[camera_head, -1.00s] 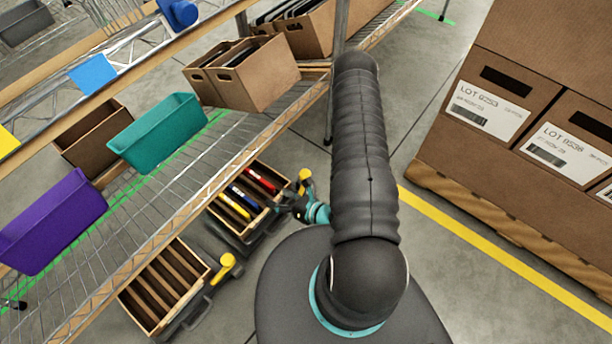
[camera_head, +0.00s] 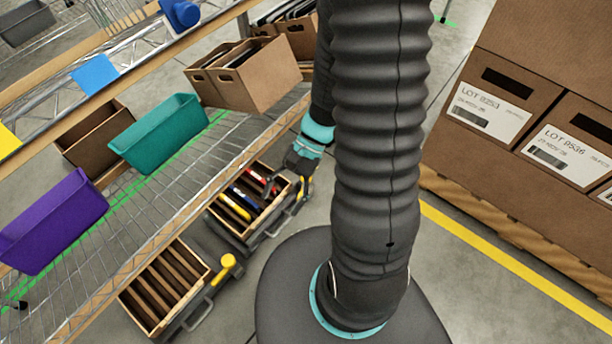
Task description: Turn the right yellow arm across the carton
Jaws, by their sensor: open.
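The right carton (camera_head: 228,225) is an open tilted wooden-edged box with yellow, blue and red items between its slats. It sits on a dark base beside the wire shelf. My gripper (camera_head: 286,186) is open, just above the upper right end of this carton. The right yellow arm is mostly hidden by my gripper; a small yellow part (camera_head: 308,185) shows beside it. I cannot tell whether they touch. The left carton (camera_head: 160,290) has several brown slats, and its own yellow arm (camera_head: 228,262) stands at its right side.
A wire shelf (camera_head: 150,230) with a wooden edge runs along the left. It bears a purple bin (camera_head: 52,222), a teal bin (camera_head: 158,133) and brown boxes (camera_head: 243,75). Large labelled cartons (camera_head: 540,100) stand on a pallet at right, past a yellow floor line (camera_head: 510,264).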

